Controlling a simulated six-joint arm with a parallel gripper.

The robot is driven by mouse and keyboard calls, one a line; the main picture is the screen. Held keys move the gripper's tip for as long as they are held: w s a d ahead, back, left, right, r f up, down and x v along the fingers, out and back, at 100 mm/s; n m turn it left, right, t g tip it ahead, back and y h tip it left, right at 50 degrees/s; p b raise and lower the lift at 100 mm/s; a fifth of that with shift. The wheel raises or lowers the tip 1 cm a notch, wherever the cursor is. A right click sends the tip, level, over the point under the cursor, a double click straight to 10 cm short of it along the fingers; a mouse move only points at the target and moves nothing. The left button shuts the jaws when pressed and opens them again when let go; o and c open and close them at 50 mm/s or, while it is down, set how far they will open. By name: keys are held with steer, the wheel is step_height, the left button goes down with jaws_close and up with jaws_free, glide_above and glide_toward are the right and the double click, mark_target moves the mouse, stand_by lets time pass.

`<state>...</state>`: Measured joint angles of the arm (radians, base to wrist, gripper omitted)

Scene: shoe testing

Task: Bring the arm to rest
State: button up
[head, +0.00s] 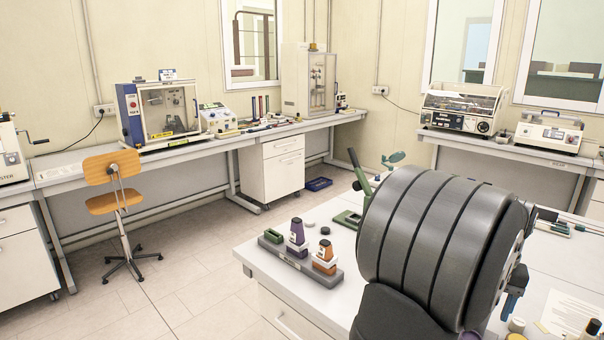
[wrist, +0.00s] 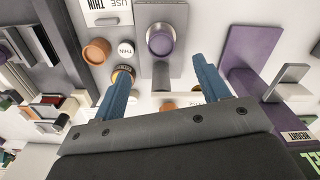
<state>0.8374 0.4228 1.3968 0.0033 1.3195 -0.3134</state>
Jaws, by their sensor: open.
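My gripper (wrist: 160,85) shows in the wrist view with two blue fingers spread well apart. It is open, and nothing is held between the fingers. Beyond the fingertips is a grey plate (wrist: 178,14) with a round purple-topped piece (wrist: 160,40). In the head view my dark, ribbed arm fills the right foreground, and only a blue part of my gripper (head: 515,285) shows at its right side, above the white table (head: 360,309).
A grey rack (head: 290,262) holds purple and orange bottles near the table's left edge. A green press (head: 352,216) stands behind my arm. In the wrist view, an orange cap (wrist: 96,50), a white disc (wrist: 126,49) and a purple stand (wrist: 246,50) lie around the fingers.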

step_height(320, 180, down, 11)
steer(key=shift+f, duration=0.15)
steer(key=shift+r, duration=0.25)
step_height(320, 180, up, 16)
step_height(320, 180, down, 17)
steer(key=shift+r, duration=0.15)
step_height(320, 180, up, 8)
steer(key=shift+f, duration=0.2)
steer(key=shift+r, duration=0.6)
